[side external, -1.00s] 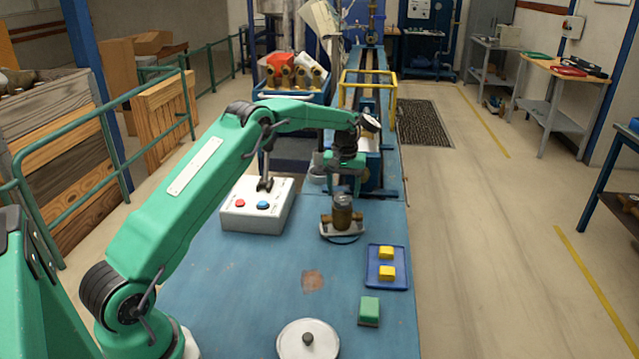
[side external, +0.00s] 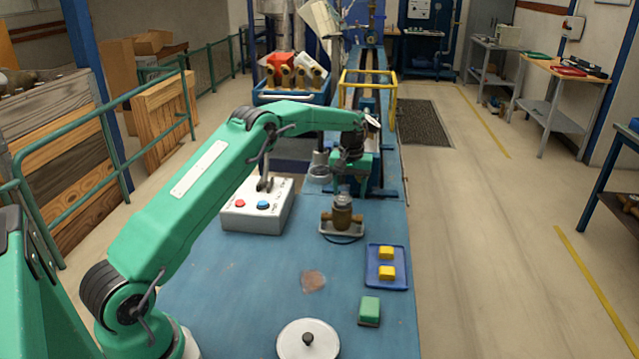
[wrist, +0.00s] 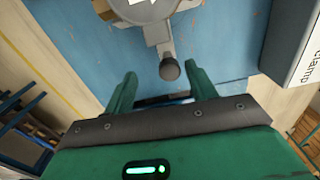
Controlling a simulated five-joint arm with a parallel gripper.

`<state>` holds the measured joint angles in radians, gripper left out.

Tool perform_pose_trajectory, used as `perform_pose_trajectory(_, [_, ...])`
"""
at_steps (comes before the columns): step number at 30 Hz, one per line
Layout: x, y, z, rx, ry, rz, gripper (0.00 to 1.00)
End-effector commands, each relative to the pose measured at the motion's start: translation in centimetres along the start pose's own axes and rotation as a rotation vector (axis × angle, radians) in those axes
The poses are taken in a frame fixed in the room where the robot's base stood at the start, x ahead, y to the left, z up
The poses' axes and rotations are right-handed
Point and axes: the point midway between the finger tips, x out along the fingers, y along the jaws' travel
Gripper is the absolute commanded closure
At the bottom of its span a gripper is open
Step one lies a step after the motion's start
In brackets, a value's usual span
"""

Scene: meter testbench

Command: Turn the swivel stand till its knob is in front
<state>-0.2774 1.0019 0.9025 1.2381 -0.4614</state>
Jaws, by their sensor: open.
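The swivel stand (side external: 342,231) is a light grey plate on the blue bench, with a brass meter (side external: 342,216) standing upright on it. In the wrist view the stand shows in part at the top edge (wrist: 150,12). A short grey arm runs from it to a dark round knob (wrist: 168,69), pointing toward my gripper. In the side view the knob is hidden, on the far side of the meter. My gripper (wrist: 160,77) is open and empty, its green fingers on either side of the knob in the wrist view. I cannot tell whether they touch it.
A white control box (side external: 258,206) with red and blue buttons stands left of the stand. A blue tray (side external: 373,280) with yellow blocks, a green block (side external: 369,309) and a white disc with a black centre knob (side external: 308,352) lie nearer. The mid-bench is mostly clear.

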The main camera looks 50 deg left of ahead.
Motion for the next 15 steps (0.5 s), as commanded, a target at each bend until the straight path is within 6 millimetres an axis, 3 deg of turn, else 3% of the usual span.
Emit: perform_pose_trajectory(15, [0.0,1.1,0.1,-0.001,0.001,0.001,0.44])
